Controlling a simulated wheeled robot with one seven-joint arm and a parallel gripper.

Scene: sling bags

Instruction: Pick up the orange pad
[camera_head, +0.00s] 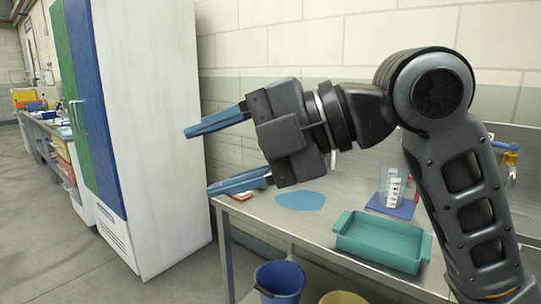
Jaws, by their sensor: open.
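A small orange-red piece (243,196) lies at the left end of the metal table, mostly hidden behind the lower finger of my gripper. It may be the orange pad, but too little of it shows to be sure. My gripper (198,161) is open and empty, its two blue fingers pointing left. It is raised in front of the table, and the lower finger overlaps the orange-red piece in the picture. I cannot tell the gap between them.
The metal table (325,227) carries a flat blue oval (300,200), a teal tray (382,242) and a clear container (391,184) on a blue base. A blue bucket (279,281) stands below. A tall white cabinet (150,130) is at left, with open floor before it.

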